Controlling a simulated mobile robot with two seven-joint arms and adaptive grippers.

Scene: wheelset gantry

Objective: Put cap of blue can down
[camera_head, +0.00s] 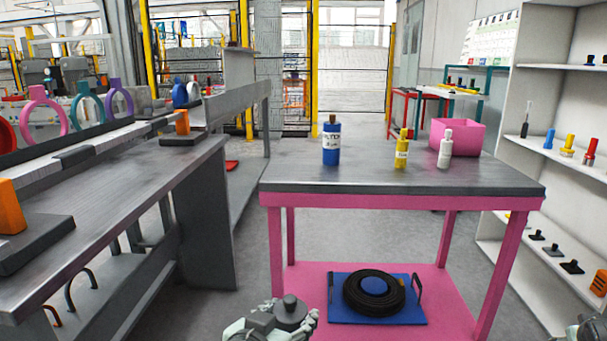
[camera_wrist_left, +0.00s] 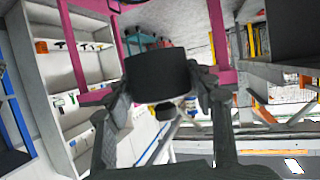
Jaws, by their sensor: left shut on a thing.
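The blue can (camera_head: 331,150) stands upright on the grey tabletop of the pink table (camera_head: 400,188), with a narrow brownish top. My left gripper (camera_head: 290,312) is low in front of this table, at the bottom edge of the head view. It is shut on a dark grey round cap (camera_head: 291,303). In the left wrist view the cap (camera_wrist_left: 158,75) sits between the two fingers of the left gripper (camera_wrist_left: 160,95), clear of any surface. Only a small piece of what looks like my right gripper (camera_head: 586,329) shows at the bottom right corner; its fingers cannot be made out.
A yellow bottle (camera_head: 401,153), a white bottle (camera_head: 445,150) and a pink bin (camera_head: 466,137) stand right of the can. The tabletop's front left is bare. A blue tray (camera_head: 400,314) with a black coil lies on the lower shelf. A grey workbench (camera_head: 110,190) stands left, white shelves (camera_head: 520,130) right.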

